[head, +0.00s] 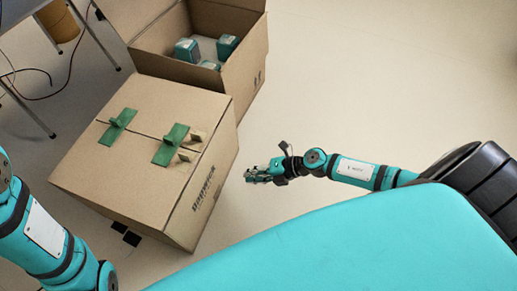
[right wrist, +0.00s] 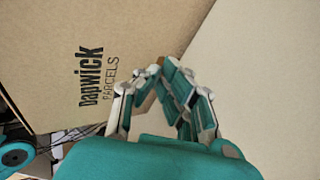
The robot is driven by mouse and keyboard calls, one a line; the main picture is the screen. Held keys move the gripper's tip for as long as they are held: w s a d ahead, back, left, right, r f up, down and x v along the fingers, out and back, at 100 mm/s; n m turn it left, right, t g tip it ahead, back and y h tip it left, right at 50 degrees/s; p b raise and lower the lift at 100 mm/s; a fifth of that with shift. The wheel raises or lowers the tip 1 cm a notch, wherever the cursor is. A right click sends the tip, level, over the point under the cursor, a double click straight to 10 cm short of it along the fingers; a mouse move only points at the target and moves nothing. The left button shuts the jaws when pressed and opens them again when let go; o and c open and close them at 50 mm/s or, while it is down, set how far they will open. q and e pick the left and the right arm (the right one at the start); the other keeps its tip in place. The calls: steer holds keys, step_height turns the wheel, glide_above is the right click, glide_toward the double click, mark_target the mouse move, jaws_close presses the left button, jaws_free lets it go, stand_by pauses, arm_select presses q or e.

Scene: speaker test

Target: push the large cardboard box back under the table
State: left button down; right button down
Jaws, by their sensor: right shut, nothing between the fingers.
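A large closed cardboard box (head: 95,165) stands on the floor in the middle left of the head view, with green strips on its top. Its printed side, reading "Dapwick Parcels", fills the left of the right wrist view (right wrist: 60,50). A table (head: 18,10) shows only partly at the upper left, with thin legs; the box stands out from it, to the right and nearer me. My right gripper (head: 251,176) is shut and empty, just right of the box's printed side; its fingers (right wrist: 165,95) point along it. Contact cannot be told.
An open cardboard box (head: 250,75) with several teal items (head: 187,50) inside stands directly behind the closed one. A tan bin (head: 60,20) and dark cables lie by the table legs. The floor at right is clear.

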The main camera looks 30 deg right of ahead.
steer(key=shift+w+a+p, duration=0.15)
steer(key=shift+w+a, duration=0.4)
steer(key=shift+a, duration=0.3)
steer(key=shift+w+a+p, duration=0.15)
steer(key=shift+w+a, duration=0.45)
steer(key=shift+a, duration=0.2)
steer(key=shift+w+a+p, duration=0.15)
steer(key=shift+w+a, duration=0.4)
steer(key=shift+a, duration=0.3)
steer(key=shift+w+a+f, duration=0.1)
steer(key=s+d, duration=0.4)
steer(key=d, duration=0.2)
steer(key=shift+s+d+b, duration=0.3)
steer(key=shift+s+b, duration=0.05)
steer(key=shift+b, duration=0.05)
steer(key=shift+w, duration=0.1)
